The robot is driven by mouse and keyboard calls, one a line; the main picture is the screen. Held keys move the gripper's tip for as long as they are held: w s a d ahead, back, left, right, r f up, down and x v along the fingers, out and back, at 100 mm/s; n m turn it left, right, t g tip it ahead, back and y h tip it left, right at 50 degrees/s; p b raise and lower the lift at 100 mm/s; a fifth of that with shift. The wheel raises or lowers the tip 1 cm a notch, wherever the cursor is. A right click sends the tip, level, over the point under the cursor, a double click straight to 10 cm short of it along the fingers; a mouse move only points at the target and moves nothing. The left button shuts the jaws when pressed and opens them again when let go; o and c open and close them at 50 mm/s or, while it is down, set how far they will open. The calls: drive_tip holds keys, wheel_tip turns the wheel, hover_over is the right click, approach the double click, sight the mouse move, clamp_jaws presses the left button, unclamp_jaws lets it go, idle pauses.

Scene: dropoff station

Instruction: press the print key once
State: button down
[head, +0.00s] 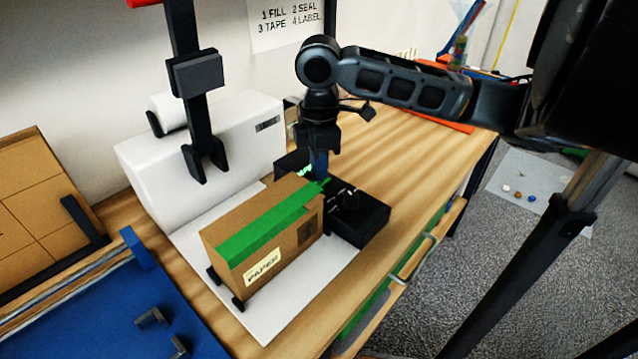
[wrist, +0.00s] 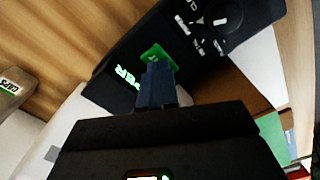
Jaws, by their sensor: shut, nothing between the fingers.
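A black control box (head: 362,222) stands on the bench just behind and right of a cardboard carton. In the wrist view its face (wrist: 112,88) shows a lit green key (wrist: 158,54), a small green-lit readout (wrist: 130,76) and a round dial (wrist: 218,19) with white markings. The key is hidden in the head view.
The carton (head: 284,240) with green tape and a label reading PAPER stands on a white plate (head: 300,300). A blue tray (head: 130,315) lies at front left. The bench's right side is fairly clear.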

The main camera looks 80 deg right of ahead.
drive_tip(key=shift+f+b, duration=0.4)
drive_tip(key=shift+f, duration=0.15)
idle(0.4)
drive_tip(key=shift+r+p, duration=2.8)
drive_tip(key=shift+r, duration=0.8)
